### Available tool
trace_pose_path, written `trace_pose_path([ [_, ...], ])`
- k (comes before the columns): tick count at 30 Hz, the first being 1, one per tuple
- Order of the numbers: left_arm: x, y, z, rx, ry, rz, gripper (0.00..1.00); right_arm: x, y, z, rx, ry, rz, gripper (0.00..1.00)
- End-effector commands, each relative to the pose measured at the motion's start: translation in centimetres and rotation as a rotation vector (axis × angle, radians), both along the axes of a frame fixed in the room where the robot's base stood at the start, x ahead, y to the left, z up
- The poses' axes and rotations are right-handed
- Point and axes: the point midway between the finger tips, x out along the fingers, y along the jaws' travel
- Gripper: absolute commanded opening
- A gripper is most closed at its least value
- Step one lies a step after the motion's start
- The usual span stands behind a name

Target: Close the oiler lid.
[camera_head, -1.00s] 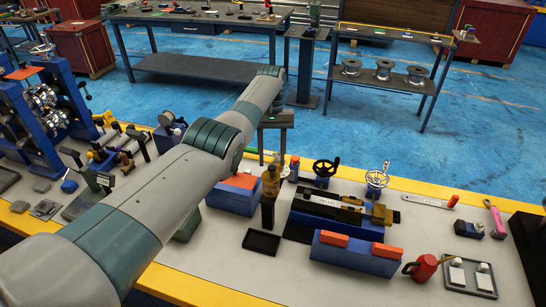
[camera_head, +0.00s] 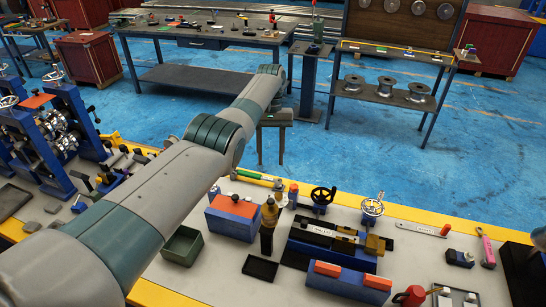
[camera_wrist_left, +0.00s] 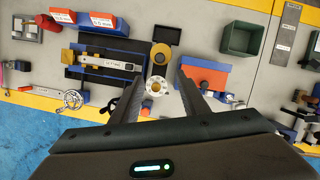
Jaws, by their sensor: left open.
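My left gripper (camera_head: 271,154) hangs with its fingers down behind the bench's far edge in the head view. In the left wrist view its two fingers (camera_wrist_left: 162,75) are apart with nothing held. Between them, below, shows a pale round flanged top (camera_wrist_left: 157,86), seemingly the small brass fitting (camera_head: 281,197) in the head view. Beside it stands an amber-topped bottle-like piece (camera_head: 269,214) on a dark stand, with its round top (camera_wrist_left: 160,53) in the wrist view. I cannot tell which is the oiler, nor make out its lid. My right gripper is not in view.
A black tray (camera_head: 260,269) and a green bin (camera_head: 182,246) are near the amber piece. A blue block with an orange top (camera_head: 232,217) is at its left. A blue fixture (camera_head: 330,242) and handwheels (camera_head: 322,199) are at its right. A red can (camera_head: 410,297) is at front right.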

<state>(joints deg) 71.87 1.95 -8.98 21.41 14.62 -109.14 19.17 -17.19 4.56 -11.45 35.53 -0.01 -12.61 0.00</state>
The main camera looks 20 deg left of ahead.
Motion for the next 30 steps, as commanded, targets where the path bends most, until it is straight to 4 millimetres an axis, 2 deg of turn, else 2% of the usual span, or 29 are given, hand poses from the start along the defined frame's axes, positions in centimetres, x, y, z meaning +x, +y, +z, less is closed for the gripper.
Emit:
trace_pose_path([
  [3,0.2,0.3,1.4,0.000,-0.002,0.001,0.41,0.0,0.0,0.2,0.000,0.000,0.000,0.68],
  [7,0.3,0.4,2.0,0.000,-0.001,0.002,0.41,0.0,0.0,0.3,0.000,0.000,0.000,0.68],
  [30,0.3,0.5,2.1,0.000,-0.001,0.001,0.41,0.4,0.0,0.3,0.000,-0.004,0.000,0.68],
])
